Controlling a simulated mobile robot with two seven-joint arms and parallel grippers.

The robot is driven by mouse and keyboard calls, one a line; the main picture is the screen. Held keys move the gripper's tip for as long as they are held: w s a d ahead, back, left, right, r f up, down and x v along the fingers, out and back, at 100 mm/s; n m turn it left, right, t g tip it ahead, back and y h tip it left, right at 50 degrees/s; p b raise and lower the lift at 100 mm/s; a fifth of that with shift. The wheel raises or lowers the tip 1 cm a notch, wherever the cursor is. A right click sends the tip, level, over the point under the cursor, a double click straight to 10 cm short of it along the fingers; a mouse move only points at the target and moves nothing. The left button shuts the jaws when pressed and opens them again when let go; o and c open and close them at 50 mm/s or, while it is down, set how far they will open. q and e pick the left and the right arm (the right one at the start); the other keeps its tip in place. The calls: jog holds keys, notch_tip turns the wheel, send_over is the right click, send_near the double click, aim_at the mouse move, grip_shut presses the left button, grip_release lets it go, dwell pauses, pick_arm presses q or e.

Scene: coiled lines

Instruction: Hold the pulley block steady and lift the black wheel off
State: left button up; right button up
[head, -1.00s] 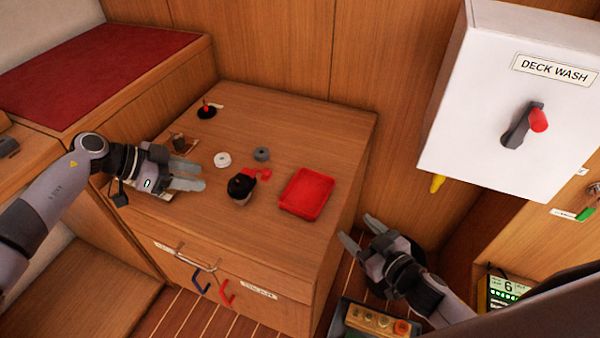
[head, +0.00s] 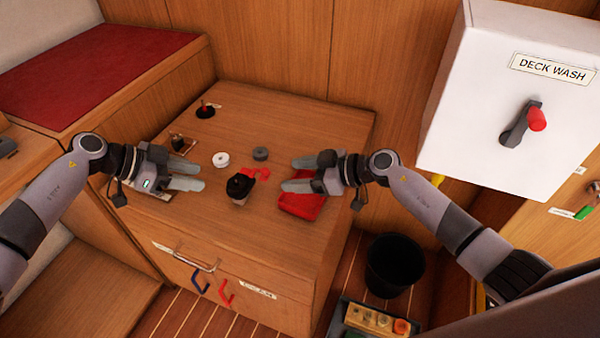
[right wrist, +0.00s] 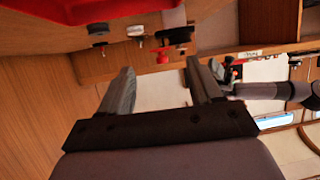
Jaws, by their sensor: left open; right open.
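The black wheel (head: 239,186) appears to sit on a dark block on the wooden cabinet top, with a red part (head: 258,173) beside it. I cannot clearly separate wheel from block. In the right wrist view the dark piece (right wrist: 176,36) shows beyond my fingers, with red (right wrist: 162,56) by it. My left gripper (head: 200,175) is open and empty, left of the block and apart from it. My right gripper (head: 288,174) is open and empty, right of the block, above the red tray (head: 300,208) and partly hiding it. Both grippers' fingers point towards the block.
A white wheel (head: 221,160) and a grey wheel (head: 261,154) lie behind the block. A black disc with a red peg (head: 205,111) stands at the back left. A black bucket (head: 394,266) is on the floor at right. The white deck wash box (head: 500,110) overhangs the right side.

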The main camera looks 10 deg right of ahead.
jog(key=shift+x, duration=3.45)
